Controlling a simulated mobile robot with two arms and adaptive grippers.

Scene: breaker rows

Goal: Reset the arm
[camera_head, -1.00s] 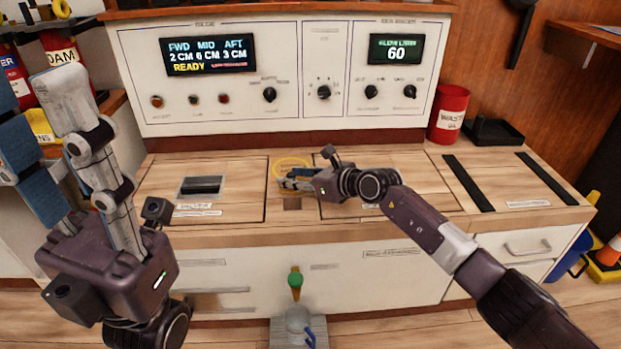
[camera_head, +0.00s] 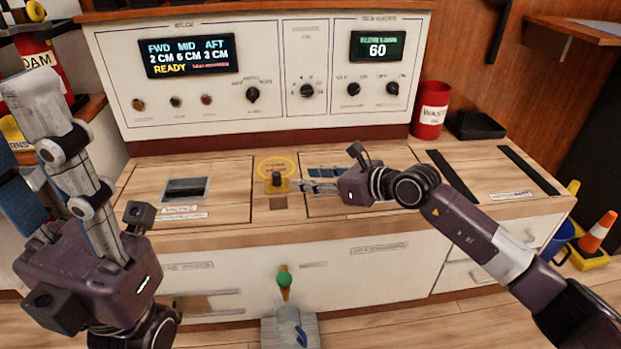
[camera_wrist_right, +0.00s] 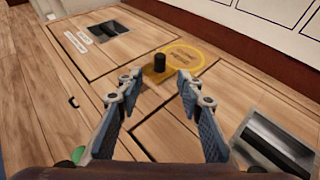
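My right gripper (camera_head: 312,186) is over the counter, just right of a small black knob (camera_head: 276,179) on a yellow base. In the right wrist view the same knob (camera_wrist_right: 160,62) stands upright beyond and between the two open fingers (camera_wrist_right: 155,105), with nothing held. A yellow ring marking (camera_wrist_right: 186,60) lies on the wood beside it.
A control panel (camera_head: 270,110) with displays and knobs stands behind the counter (camera_head: 235,236). Recessed slots show at the left (camera_head: 185,190) and, in the wrist view, at the right (camera_wrist_right: 275,145). A red waste bin (camera_head: 431,108) and black tray (camera_head: 474,124) are at the back right. A green-knobbed lever (camera_head: 284,281) stands in front.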

